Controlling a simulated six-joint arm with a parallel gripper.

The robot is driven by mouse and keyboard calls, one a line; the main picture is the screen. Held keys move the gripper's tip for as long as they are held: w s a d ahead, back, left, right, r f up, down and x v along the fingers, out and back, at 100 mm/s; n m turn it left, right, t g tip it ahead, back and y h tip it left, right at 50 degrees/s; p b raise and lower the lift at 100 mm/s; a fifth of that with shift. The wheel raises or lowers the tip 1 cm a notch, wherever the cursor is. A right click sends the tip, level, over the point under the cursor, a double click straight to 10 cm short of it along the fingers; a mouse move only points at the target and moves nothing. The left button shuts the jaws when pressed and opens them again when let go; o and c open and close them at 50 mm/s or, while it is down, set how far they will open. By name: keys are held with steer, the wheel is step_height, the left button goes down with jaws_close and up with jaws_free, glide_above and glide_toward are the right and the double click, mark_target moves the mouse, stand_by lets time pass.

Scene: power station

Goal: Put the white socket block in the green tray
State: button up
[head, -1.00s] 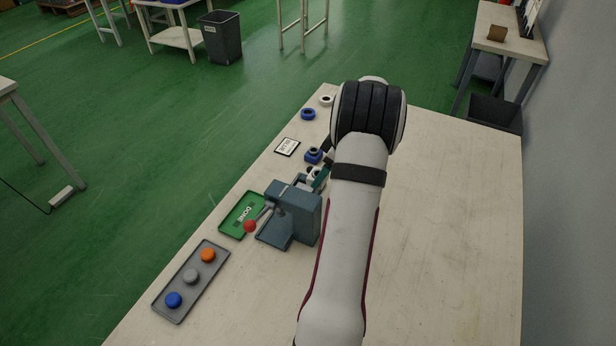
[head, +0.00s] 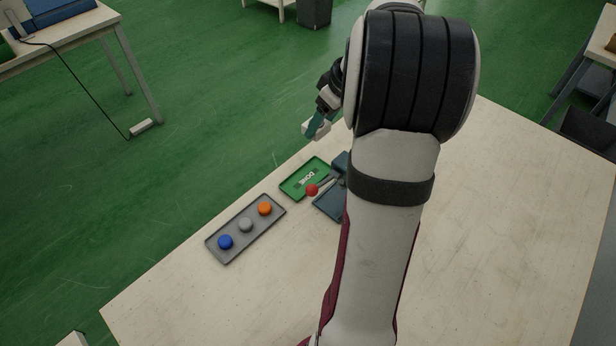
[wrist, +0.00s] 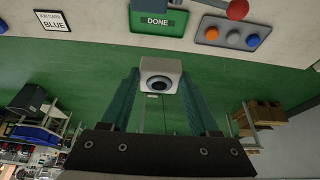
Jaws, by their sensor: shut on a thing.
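The white socket block (wrist: 150,68) is held between the teal fingers of my gripper (wrist: 160,82) in the wrist view, its round dark-centred socket facing the camera. In the head view the white block (head: 315,132) shows at the tip of my gripper (head: 319,123), raised in the air, above and slightly right of the green tray in the picture. The green tray (head: 292,188), marked DONE, lies on the table and looks empty. In the wrist view the tray (wrist: 142,27) is at the top, beyond the block.
A blue-grey press (head: 328,207) with a red-knobbed lever (head: 312,190) stands right beside the tray, partly hidden by my arm. A grey tray (head: 226,254) holds blue, grey and orange buttons. A job card (wrist: 52,20) reads BLUE. The table's right side is clear.

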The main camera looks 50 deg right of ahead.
steer(key=w+a+r, duration=0.3)
steer(key=a, duration=0.5)
steer(key=w+a+r+n, duration=0.1)
steer(key=w+a+r, duration=0.15)
steer(key=a, duration=0.55)
steer(key=w+a+r, duration=0.3)
steer(key=w+a, duration=0.1)
steer(key=a, duration=0.5)
steer(key=s+d+f+n+g+y, duration=0.1)
steer(key=s+d+f+n+y, duration=0.1)
steer(key=d+f+n, duration=0.65)
steer(key=s+d+f+n+g+y, duration=0.25)
steer(key=d+f, duration=0.65)
steer(key=d, duration=0.6)
steer(key=shift+n+t+h, duration=0.25)
steer(key=shift+n+t, duration=0.1)
steer(key=shift+n, duration=0.15)
steer(key=f, duration=1.1)
steer(key=shift+s+d+f, duration=0.15)
steer(key=shift+d, duration=0.1)
